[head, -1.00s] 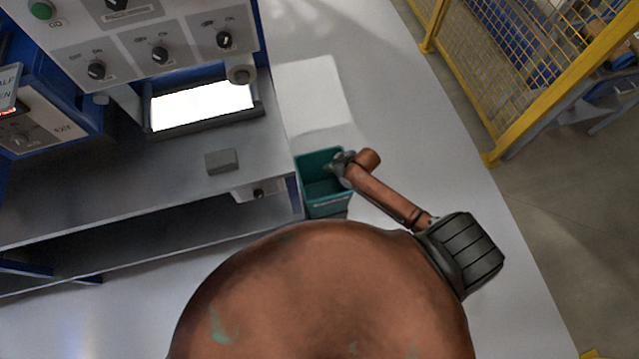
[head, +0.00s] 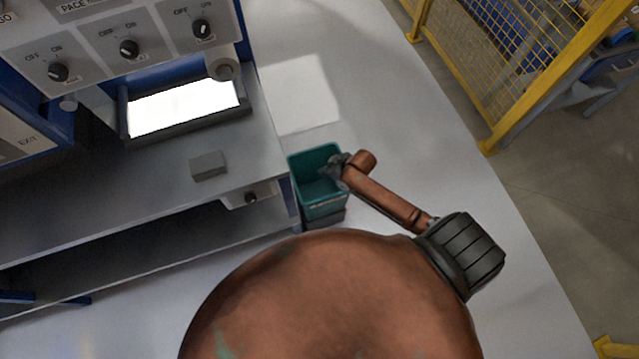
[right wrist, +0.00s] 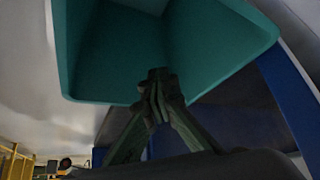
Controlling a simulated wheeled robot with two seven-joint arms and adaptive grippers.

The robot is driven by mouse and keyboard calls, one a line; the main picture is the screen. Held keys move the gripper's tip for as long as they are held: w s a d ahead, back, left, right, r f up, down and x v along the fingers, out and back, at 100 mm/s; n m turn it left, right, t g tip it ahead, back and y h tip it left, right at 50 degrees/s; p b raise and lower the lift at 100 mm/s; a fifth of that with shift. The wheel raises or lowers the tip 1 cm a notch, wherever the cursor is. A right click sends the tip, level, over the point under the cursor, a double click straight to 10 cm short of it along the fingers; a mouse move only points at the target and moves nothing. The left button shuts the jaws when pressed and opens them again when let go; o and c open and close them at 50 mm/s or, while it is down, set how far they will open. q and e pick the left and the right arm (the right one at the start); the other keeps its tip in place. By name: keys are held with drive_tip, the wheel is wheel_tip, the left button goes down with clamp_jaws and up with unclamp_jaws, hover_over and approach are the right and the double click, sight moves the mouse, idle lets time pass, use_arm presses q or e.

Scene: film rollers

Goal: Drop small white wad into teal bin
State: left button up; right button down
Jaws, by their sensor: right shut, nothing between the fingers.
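The teal bin (head: 310,207) stands at the right end of the grey machine bench, its open top facing up. My right gripper (head: 331,169) is at the bin's right rim, with its fingers over the opening. In the right wrist view the shut, empty fingertips (right wrist: 158,78) show in front of the bin's teal walls (right wrist: 110,55). I cannot tell how deep the tips are. I see no white wad in either view; part of the bin's inside is hidden by the gripper. My left gripper is out of view.
A small grey block (head: 208,165) lies on the bench (head: 150,185). The machine's knob panel (head: 128,48) and bright lit window (head: 184,108) are behind it. A yellow mesh fence (head: 490,70) stands at the right. The pale floor right of the bin is clear.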

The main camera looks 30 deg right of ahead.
drive_tip(key=shift+r, duration=0.1)
drive_tip(key=c, duration=2.6)
unclamp_jaws()
drive_tip(key=shift+c, duration=0.2)
drive_tip(key=o, duration=0.4)
drive_tip(key=v, duration=1.2)
drive_tip(key=shift+s, duration=0.1)
